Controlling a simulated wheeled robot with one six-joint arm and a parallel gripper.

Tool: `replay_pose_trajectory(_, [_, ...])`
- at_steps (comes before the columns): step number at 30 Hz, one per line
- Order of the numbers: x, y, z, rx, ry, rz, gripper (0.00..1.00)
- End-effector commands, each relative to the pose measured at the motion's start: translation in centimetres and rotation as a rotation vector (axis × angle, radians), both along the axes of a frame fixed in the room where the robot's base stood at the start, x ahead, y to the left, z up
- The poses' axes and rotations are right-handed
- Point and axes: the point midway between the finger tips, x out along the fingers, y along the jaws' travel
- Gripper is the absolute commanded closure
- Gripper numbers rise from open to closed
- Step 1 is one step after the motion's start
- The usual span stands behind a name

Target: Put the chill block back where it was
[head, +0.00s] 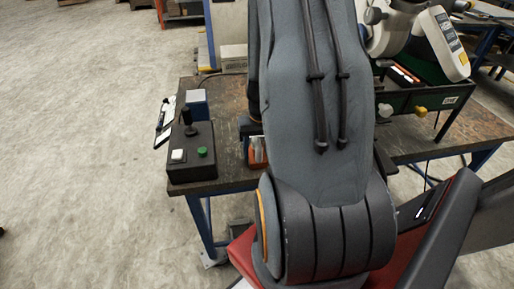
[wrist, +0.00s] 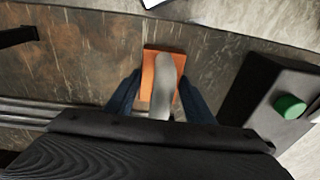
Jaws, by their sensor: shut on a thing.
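In the wrist view, my gripper (wrist: 160,95) is shut, with its dark blue fingers on either side of an orange block (wrist: 150,60), which looks like the chill block. A grey, rounded, elongated piece (wrist: 165,80) lies over the middle of the block. The block's lower end is hidden by the gripper body. Whether the block touches the worn brown tabletop below is unclear. In the head view, my arm hides most of the gripper. A small orange and whitish thing (head: 257,152) shows beside the arm and may be the same block.

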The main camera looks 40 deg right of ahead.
Motion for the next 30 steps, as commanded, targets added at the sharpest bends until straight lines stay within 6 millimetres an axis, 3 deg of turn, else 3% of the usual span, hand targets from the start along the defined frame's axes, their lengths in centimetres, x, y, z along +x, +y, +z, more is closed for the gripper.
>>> replay_pose_trajectory(8, [0.1,-0.1,-0.2,-0.002,-0.003,0.0,1.0])
replay_pose_trajectory(9, [0.0,0.0,-0.2,0.0,0.0,0.0,0.45])
replay_pose_trajectory(11, [0.0,0.0,-0.2,0.0,0.0,0.0,0.35])
replay_pose_trajectory(23, [0.0,0.0,0.1,0.0,0.0,0.0,0.33])
replay_pose_trajectory(30, [-0.3,0.0,3.3,-0.002,-0.003,0.001,0.33])
